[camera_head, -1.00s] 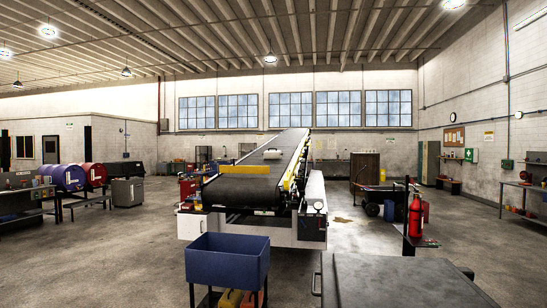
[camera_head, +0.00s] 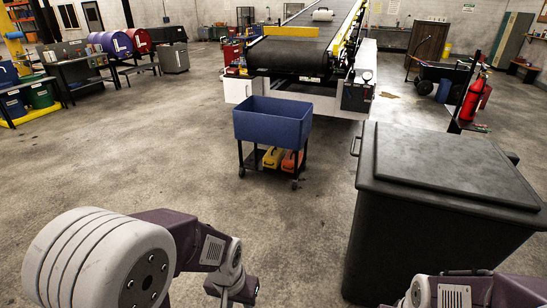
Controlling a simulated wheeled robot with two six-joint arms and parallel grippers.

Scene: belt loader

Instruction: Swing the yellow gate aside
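The yellow gate (camera_head: 290,31) is a flat yellow bar lying across the near part of the black belt (camera_head: 300,57) of the sloping loader. Parts of my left arm show at the bottom left and a bit of my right arm at the bottom right. Both are far from the gate, on the near side of the floor. Neither gripper's fingers can be made out in view.
A blue bin on a wheeled cart (camera_head: 272,122) stands before the loader. A large dark lidded box (camera_head: 435,215) fills the near right. A red fire extinguisher (camera_head: 473,98) stands behind it. Floor at left centre is clear.

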